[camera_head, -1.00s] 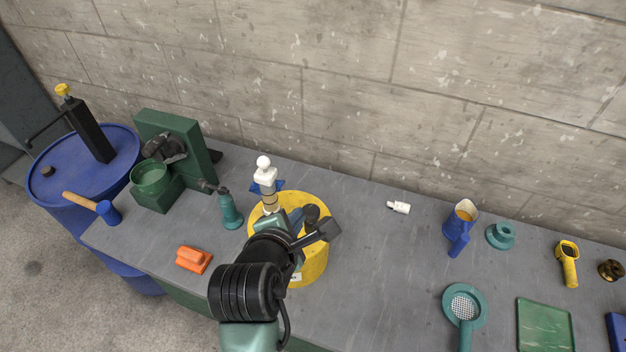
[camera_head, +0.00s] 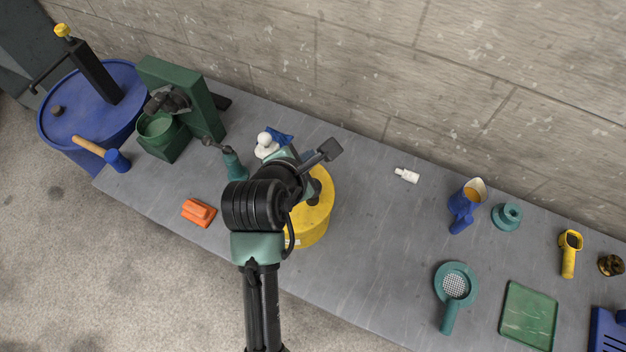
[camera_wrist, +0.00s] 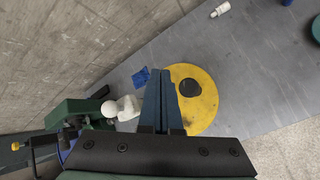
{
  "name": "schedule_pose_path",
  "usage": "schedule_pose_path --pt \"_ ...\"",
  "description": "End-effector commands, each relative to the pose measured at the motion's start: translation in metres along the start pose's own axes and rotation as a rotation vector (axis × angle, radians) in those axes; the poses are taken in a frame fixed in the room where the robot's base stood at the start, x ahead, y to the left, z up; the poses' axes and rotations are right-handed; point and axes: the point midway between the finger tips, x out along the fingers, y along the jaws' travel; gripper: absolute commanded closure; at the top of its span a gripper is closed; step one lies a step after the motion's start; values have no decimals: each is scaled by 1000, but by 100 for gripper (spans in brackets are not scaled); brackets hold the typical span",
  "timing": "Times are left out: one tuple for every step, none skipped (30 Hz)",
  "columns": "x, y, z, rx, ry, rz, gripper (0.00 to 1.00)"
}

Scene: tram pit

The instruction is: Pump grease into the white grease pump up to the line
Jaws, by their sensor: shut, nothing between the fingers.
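The white grease pump (camera_head: 266,146), with a round white knob on top, stands at the yellow drum (camera_head: 318,218) on the bench. My arm hides its lower part and any line on it in the head view. In the wrist view the pump (camera_wrist: 126,107) shows just left of my gripper (camera_wrist: 161,75), whose fingers are shut and empty. The fingers are over the yellow drum's lid (camera_wrist: 205,105) in that picture, beside its dark round cap (camera_wrist: 190,88). I cannot tell whether they touch the pump.
A green stand with a bowl (camera_head: 158,127), a teal oil can (camera_head: 235,166) and an orange block (camera_head: 198,212) are left. A white small bottle (camera_head: 407,175), blue jug (camera_head: 463,207) and teal strainer (camera_head: 455,285) are right. The bench between drum and strainer is clear.

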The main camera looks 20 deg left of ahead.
Motion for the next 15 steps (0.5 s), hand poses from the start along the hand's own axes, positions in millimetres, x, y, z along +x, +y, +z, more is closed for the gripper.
schedule_pose_path --pt "2 -2 -1 0 0 -1 100" --pt "3 -3 -2 0 1 -2 100" --pt "5 -5 -4 0 1 -3 100" --pt "7 -6 -6 0 2 -4 100" --pt "9 -8 -7 0 2 -4 100" --pt "13 -11 -10 0 2 -5 100" --pt "16 -13 -12 0 1 -4 100" --pt "21 -16 -16 0 1 -3 100" --pt "26 -20 -19 0 1 -3 100" --pt "30 -23 -22 0 1 -3 100" --pt "33 -25 -24 0 1 -3 100" --pt "37 -28 -27 1 0 -1 100" --pt "40 -30 -29 1 0 -1 100" --pt "42 -31 -31 1 0 -1 100" --pt "45 -34 -33 1 0 0 100"
